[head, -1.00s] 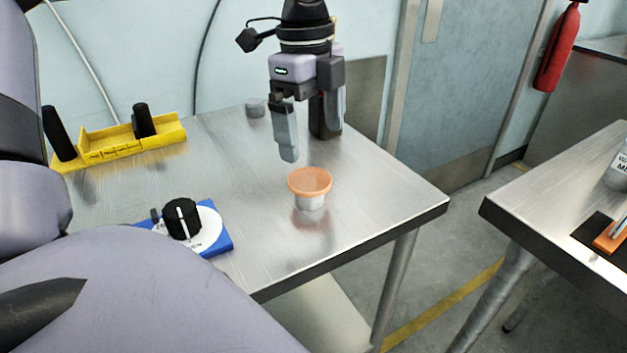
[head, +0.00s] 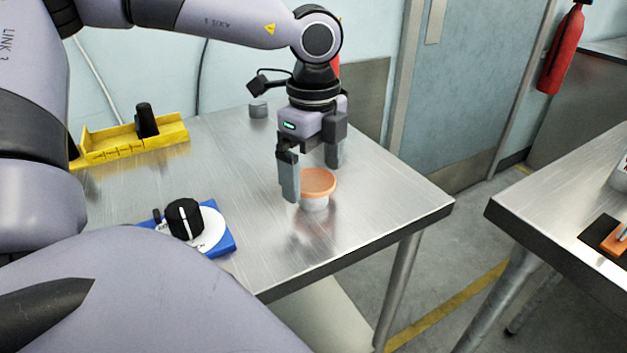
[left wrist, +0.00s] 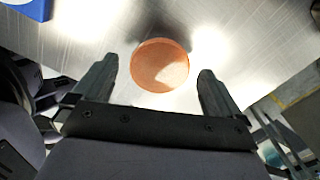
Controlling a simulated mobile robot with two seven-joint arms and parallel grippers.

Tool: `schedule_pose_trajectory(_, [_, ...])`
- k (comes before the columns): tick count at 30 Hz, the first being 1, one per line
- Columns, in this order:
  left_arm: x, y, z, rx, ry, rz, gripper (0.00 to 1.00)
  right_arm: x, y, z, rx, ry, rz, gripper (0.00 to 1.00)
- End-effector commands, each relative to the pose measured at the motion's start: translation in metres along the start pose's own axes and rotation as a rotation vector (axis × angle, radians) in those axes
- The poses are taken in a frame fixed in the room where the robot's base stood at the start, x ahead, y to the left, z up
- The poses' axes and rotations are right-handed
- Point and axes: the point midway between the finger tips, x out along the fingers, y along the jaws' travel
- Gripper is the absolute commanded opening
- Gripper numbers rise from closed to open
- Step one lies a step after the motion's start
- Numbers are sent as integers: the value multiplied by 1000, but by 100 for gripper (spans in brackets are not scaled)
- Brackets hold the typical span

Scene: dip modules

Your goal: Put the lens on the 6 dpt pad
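In the left wrist view the disc (left wrist: 160,65) sits between and slightly beyond the finger ends. My left gripper (head: 312,180) is open and points down at the disc, one finger on each side. I see no clear grip on it. No 6 dpt marking can be read. A yellow holder (head: 130,141) with labelled sections and a black upright piece stands at the back left; its labels are too small to read.
A blue base with a black dial (head: 185,219) sits at the table's front left. A small grey cylinder (head: 258,109) stands at the back. Another table (head: 540,200) stands to the right, across a floor gap.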

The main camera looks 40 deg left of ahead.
Motion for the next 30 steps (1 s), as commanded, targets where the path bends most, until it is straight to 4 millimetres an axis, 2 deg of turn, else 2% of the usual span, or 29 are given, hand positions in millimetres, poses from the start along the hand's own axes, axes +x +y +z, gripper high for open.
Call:
schedule_pose_trajectory(1, [0,0,0,0,0,0,84,0,0,0,0,0,0,59])
schedule_pose_trajectory(3, [0,0,0,0,0,0,61,0,0,0,0,0,0,59])
schedule_pose_trajectory(5, [0,0,0,0,0,0,44,0,0,0,0,0,0,59])
schedule_pose_trajectory(7, [0,0,0,0,0,0,44,0,0,0,0,0,0,59])
schedule_pose_trajectory(8, [0,0,0,0,0,0,39,0,0,0,0,0,0,59])
schedule_pose_trajectory(15, [-2,0,0,0,-1,0,39,0,0,0,0,0,0,59])
schedule_pose_trajectory(20, [-14,-1,0,1,-2,-4,39,-1,0,0,0,0,0,59])
schedule_pose_trajectory(26, [-52,-1,0,0,-3,-6,39,-3,0,-3,0,-1,0,59])
schedule_pose_trajectory(30, [-94,-1,0,-1,-2,-8,39,-5,0,-6,0,-1,0,59])
